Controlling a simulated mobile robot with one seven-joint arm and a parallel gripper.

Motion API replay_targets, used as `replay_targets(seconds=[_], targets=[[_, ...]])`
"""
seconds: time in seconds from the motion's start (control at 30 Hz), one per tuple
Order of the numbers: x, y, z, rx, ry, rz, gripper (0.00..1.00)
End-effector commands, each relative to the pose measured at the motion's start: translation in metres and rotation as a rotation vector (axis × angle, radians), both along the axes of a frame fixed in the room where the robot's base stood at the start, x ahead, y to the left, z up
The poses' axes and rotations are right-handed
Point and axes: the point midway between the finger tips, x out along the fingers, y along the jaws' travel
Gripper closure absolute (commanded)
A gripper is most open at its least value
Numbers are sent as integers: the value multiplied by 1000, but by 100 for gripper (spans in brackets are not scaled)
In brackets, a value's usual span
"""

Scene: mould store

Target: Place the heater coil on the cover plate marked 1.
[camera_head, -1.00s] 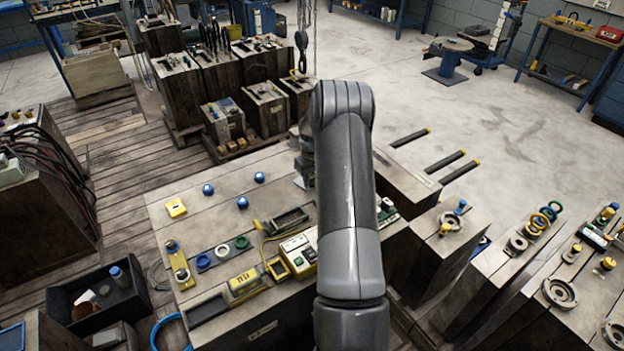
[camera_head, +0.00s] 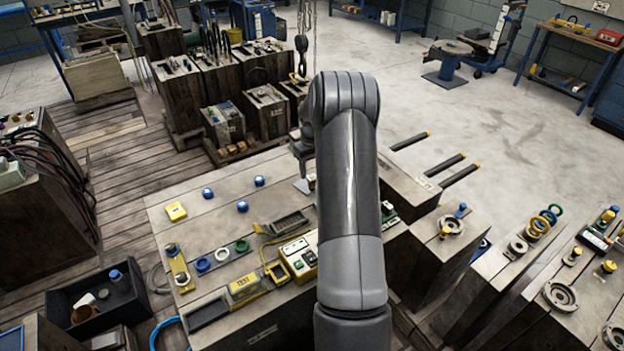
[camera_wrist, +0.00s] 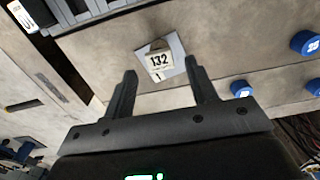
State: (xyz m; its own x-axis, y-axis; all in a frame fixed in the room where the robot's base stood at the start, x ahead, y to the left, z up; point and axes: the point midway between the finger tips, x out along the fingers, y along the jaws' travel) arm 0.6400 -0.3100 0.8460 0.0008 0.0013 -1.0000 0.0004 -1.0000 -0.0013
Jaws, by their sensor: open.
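My gripper (camera_wrist: 160,69) is open, its two fingers apart with nothing between them. It points down over the bench, and the arm hides part of it in the head view (camera_head: 303,150). Just beyond the fingertips in the wrist view lies a pale grey plate (camera_wrist: 178,48) with a "1" near its lower edge, which fits the cover plate. It also shows below my gripper in the head view (camera_head: 304,186). On it is a small piece with a white tag (camera_wrist: 160,60) reading 132 and a tan rounded top. I cannot tell whether this is the heater coil.
Blue knobs (camera_head: 241,207) stand left of the plate on the bench (camera_head: 175,235). A hook (camera_head: 301,45) hangs behind. The bench around the plate is largely clear.

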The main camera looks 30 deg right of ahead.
Motion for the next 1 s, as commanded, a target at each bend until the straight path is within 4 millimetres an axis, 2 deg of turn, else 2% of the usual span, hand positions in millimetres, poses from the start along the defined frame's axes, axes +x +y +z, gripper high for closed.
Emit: replay_targets(seconds=[0.1, 0.37, 0.47, 0.57, 0.67, 0.8, 1.0], targets=[[0, 0, 25, -2, -2, 0, 48], [0, 1, 54, -2, -2, 0, 48], [-1, 10, 69, -8, -10, 4, 48], [-6, 29, 96, -23, -29, 8, 48], [-17, 58, 132, -42, -57, 13, 48], [-40, 100, 178, -64, -100, 17, 48], [-84, 155, 232, -86, -168, 17, 48]])
